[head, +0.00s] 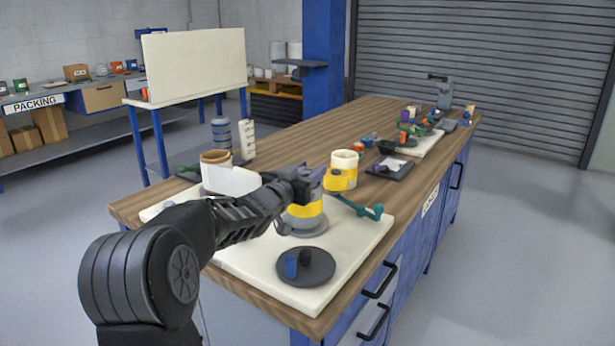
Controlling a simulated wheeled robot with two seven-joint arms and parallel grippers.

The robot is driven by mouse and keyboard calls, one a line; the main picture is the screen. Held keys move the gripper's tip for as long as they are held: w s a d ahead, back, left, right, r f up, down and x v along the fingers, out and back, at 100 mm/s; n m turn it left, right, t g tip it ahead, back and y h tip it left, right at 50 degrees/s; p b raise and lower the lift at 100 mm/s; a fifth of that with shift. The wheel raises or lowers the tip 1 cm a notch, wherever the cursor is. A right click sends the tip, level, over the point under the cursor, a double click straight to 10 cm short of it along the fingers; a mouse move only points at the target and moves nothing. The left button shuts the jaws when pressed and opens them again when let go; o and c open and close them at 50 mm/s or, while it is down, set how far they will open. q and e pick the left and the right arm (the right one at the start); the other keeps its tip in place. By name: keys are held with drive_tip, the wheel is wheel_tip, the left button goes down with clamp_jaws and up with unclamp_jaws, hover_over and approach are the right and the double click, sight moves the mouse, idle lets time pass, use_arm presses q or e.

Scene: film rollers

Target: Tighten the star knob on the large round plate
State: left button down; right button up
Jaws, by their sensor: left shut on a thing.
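My left gripper (312,181) reaches in from the left over the cream board (353,243). Just below stands a grey round piece with a yellow band (306,211), partly hidden by the gripper. My right gripper is out of view.
A cream cup with a yellow band (344,163) and a teal bracket (365,209) stand right of the gripper. A brown-rimmed white cup (217,158) is behind my arm. A dark tray (390,168) and small coloured parts lie farther back.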

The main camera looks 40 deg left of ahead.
use_arm(q)
drive_tip(key=m+h+p, duration=0.1)
drive_tip(key=h+p, duration=0.1)
drive_tip(key=m+h+p, duration=0.2)
drive_tip(key=p, duration=0.1)
drive_tip(key=m+h+p, duration=0.1)
drive_tip(key=h+p, duration=0.1)
drive_tip(key=p, duration=0.1)
drive_tip(key=shift+d+r+h, duration=0.25)
drive_tip(key=shift+d+h, duration=0.1)
drive_tip(key=shift+h, duration=0.05)
drive_tip(key=shift+s+d+f+m+g+h+p, duration=0.1)
drive_tip(key=shift+d+f+m+g+h+p, duration=0.1)
drive_tip(key=shift+m+g+h+p, duration=0.55)
drive_tip(key=shift+r+t, duration=0.1)
drive_tip(key=shift+t, duration=0.15)
drive_tip(key=c, duration=0.8)
unclamp_jaws()
drive_tip(key=shift+b+v, duration=0.45)
drive_tip(key=shift+v, duration=3.4)
drive_tip(key=shift+a, duration=0.1)
